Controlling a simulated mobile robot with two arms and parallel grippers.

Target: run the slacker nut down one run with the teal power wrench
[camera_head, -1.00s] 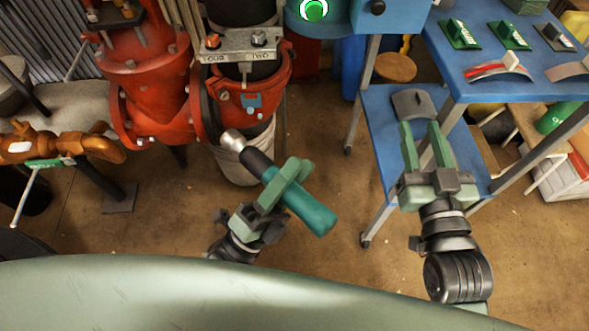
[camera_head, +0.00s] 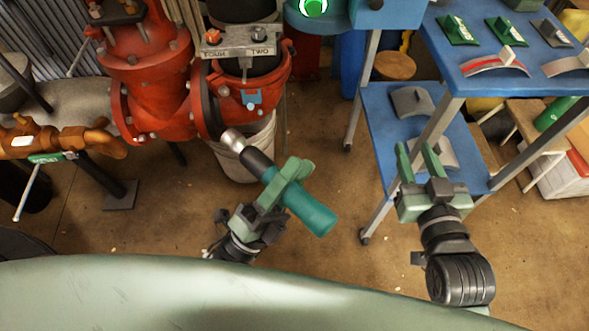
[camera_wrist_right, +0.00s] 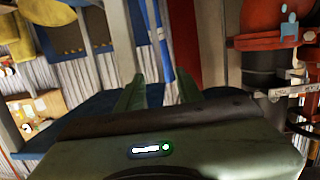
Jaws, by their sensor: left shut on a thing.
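The teal power wrench (camera_head: 308,210) is held in my left gripper (camera_head: 282,180). Its dark neck and silver socket (camera_head: 233,140) point up and left in the head view, in front of the white bucket and apart from any nut. Two nuts, the left one (camera_head: 213,38) and the right one (camera_head: 261,34), stand on a grey bar (camera_head: 238,50) marked FOUR and TWO, on the red riser. I cannot tell which is slacker. My right gripper (camera_head: 415,148) is open and empty by the blue trolley; its fingers also show in the right wrist view (camera_wrist_right: 152,92).
The red valve body (camera_head: 150,90) stands left of the bar. A white bucket (camera_head: 240,165) is below the riser. The blue trolley (camera_head: 500,75), with green and grey blocks on top, stands at right. Bare brown floor lies between bucket and trolley.

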